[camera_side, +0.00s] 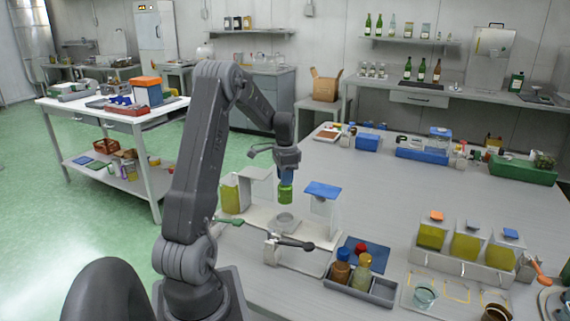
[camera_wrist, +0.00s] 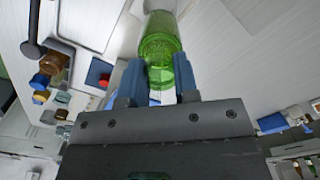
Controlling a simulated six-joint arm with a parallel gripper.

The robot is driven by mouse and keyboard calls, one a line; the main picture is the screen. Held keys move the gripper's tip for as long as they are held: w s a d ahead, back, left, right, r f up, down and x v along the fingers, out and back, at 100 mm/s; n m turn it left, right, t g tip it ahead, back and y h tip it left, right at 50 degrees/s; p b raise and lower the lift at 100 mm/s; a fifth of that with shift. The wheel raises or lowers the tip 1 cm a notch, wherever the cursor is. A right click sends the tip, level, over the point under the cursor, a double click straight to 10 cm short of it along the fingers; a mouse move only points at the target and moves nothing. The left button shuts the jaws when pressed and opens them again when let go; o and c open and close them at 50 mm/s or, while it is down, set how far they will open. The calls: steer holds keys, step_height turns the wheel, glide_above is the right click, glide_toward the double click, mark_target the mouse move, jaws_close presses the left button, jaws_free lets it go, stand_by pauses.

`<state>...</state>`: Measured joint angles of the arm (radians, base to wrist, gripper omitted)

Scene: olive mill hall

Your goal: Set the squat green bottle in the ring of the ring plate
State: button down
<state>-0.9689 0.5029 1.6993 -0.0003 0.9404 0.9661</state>
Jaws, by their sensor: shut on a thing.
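The squat green bottle (camera_side: 286,193) hangs below my gripper (camera_side: 287,177), which is shut on it. It looks about upright in the side view. In the wrist view the bottle (camera_wrist: 160,45) sits between the two blue fingers of my gripper (camera_wrist: 158,82). A pale round piece (camera_side: 286,218), which looks like the ring, stands on the light ring plate (camera_side: 252,216) just below the bottle. The bottle appears above it and apart from it. In the wrist view a pale grey round shape (camera_wrist: 162,5) shows past the bottle, cut off by the frame edge.
A yellow-green container (camera_side: 232,196) stands left of the bottle, and a blue-topped stand (camera_side: 323,195) is close on the right. A black-handled lever (camera_side: 295,243) is in front. A dark tray (camera_side: 365,285) with small bottles lies front right. Open table lies behind right.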

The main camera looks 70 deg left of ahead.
mark_target(285, 197)
steer(key=shift+f, duration=2.55)
steer(key=shift+f, duration=0.55)
steer(key=shift+f, duration=0.55)
steer(key=shift+f, duration=0.45)
steer(key=c, duration=0.8)
jaws_free()
steer(key=shift+o, duration=0.4)
steer(key=shift+o, duration=0.9)
